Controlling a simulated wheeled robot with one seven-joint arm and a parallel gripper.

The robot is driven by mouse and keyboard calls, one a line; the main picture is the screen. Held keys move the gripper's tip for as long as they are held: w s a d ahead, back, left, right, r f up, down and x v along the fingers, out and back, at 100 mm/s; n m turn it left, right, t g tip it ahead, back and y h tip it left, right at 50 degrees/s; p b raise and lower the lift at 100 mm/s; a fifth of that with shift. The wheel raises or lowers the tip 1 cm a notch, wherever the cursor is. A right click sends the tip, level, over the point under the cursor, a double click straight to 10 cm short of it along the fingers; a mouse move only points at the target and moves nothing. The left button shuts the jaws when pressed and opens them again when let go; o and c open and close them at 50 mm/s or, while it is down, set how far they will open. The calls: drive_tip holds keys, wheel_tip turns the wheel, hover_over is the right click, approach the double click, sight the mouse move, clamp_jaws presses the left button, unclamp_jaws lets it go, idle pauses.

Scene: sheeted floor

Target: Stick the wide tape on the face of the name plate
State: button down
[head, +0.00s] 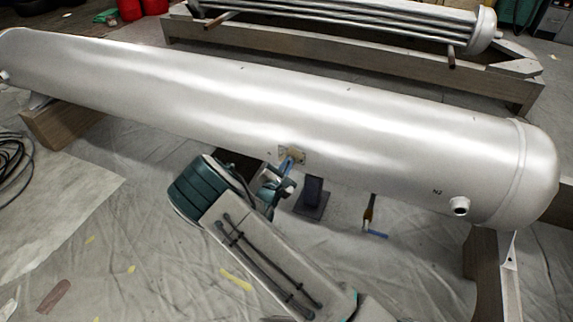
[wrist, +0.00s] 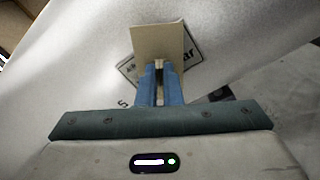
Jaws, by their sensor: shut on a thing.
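My gripper (wrist: 159,72), with blue fingers, is shut on the wide tape (wrist: 158,40), a flat beige piece standing up from the fingertips in the wrist view. Behind the tape is the name plate (wrist: 192,53), white with a dark border and black lettering. The tape and fingers hide most of its middle; the right part and left corner show. I cannot tell whether the tape touches the plate. In the head view my gripper (head: 289,167) is at the lower side of the silver tank (head: 380,120), and the beige tape (head: 292,152) shows small at its tips.
The long tank rests on wooden supports (head: 60,125). A dark stand (head: 313,192) is just right of my gripper, and a brush (head: 369,212) lies further right on the sheeted floor. A tube bundle (head: 340,30) lies behind the tank.

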drive_tip(key=shift+w+d, duration=0.15)
drive_tip(key=shift+w, duration=0.2)
idle(0.3)
drive_tip(key=c, duration=1.5)
unclamp_jaws()
drive_tip(key=p+v, duration=0.3)
drive_tip(key=v, duration=1.1)
drive_tip(key=shift+w, duration=0.1)
